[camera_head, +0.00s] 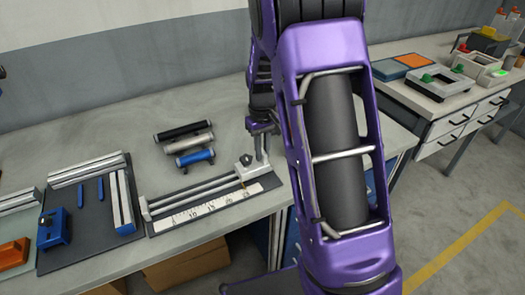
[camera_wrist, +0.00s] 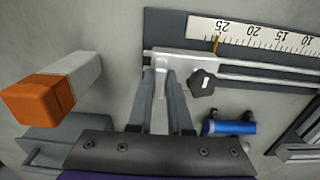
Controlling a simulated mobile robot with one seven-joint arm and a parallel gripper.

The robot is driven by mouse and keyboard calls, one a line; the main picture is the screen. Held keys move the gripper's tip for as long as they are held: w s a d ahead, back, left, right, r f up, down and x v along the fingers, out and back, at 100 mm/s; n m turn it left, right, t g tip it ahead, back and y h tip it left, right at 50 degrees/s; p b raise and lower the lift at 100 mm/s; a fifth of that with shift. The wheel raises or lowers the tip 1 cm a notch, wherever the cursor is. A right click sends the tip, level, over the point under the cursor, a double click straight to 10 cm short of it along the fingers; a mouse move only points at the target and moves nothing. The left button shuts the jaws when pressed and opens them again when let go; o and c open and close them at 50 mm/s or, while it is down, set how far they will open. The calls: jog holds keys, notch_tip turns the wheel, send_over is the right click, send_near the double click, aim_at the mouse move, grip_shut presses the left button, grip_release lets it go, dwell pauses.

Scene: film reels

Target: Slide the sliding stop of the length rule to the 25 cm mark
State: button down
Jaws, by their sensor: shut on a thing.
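The length rule (camera_head: 160,229) lies on the bench, with two rails and a white numbered scale (camera_head: 205,207). The sliding stop (camera_head: 250,170) sits near the right end of the rails and has a dark knob, seen in the wrist view (camera_wrist: 203,84). My gripper (camera_wrist: 160,75) is shut on an upright light part of the stop. The exact reading is too small to tell.
Black, silver and blue rollers (camera_head: 195,158) lie behind the rule. A dark mat (camera_head: 88,250) with metal bars and blue parts lies to its left. An orange-and-white block (camera_wrist: 40,98) stands near my gripper in the wrist view. My arm hides the bench's right part.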

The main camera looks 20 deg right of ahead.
jog(key=shift+a, duration=0.2)
dwell(0.6)
jog(key=c, duration=0.8)
grip_release()
jog(key=shift+c, duration=0.2)
jog(key=shift+r, duration=0.1)
notch_tip(320, 180, up, 17)
jog(key=p, duration=0.1)
jog(key=shift+r+p, duration=0.15)
jog(key=shift+p, duration=0.15)
